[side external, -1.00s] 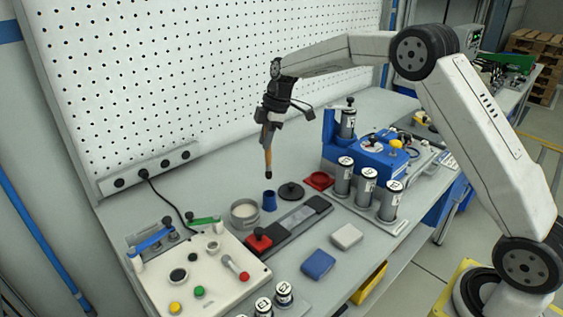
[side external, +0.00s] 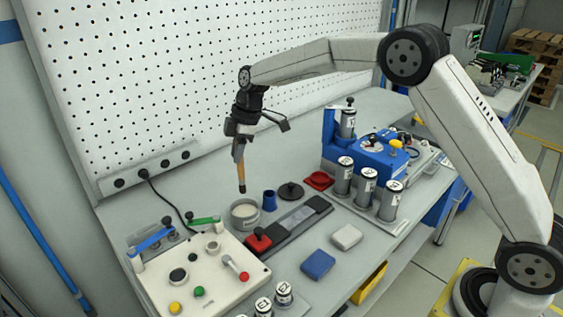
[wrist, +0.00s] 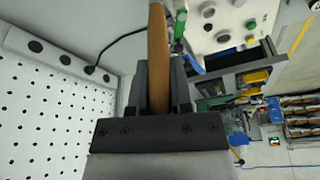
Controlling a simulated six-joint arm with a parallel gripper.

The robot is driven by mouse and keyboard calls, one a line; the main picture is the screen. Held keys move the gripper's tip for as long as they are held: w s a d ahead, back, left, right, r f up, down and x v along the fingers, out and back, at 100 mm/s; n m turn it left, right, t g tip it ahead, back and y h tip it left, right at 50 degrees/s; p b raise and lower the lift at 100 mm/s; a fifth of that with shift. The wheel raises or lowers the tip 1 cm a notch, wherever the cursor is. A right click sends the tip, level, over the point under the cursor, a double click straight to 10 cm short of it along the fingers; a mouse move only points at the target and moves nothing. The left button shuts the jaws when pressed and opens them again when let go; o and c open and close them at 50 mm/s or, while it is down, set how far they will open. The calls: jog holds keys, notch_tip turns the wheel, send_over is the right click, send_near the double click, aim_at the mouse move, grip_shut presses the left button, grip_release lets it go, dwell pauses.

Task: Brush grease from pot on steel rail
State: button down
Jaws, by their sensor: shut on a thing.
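My gripper (side external: 238,138) is shut on a brush with a wooden handle (side external: 239,160). The brush hangs nearly upright with its dark tip (side external: 242,187) down, above the grease pot and apart from it. The handle also shows between the jaws in the wrist view (wrist: 158,55); the tip is out of that view. The grease pot (side external: 245,222) is a grey cylinder with pale contents, open at the top. Its dark round lid (side external: 291,191) lies on the bench. The steel rail (side external: 299,215) lies in a dark holder to the right of the pot, beside a red clamp (side external: 257,241).
A small blue cup (side external: 269,200) stands between pot and lid. A white control panel (side external: 200,265) is at the front left. Blue (side external: 318,263) and white (side external: 346,236) blocks lie in front of the rail. Several canisters (side external: 366,188) stand right. The pegboard (side external: 200,80) rises behind.

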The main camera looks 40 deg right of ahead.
aim_at(239, 174)
jog(key=shift+f, duration=0.1)
jog(key=shift+f, duration=3.45)
jog(key=shift+r, duration=0.15)
jog(key=shift+r, duration=3.4)
jog(key=shift+s+d+f, duration=0.1)
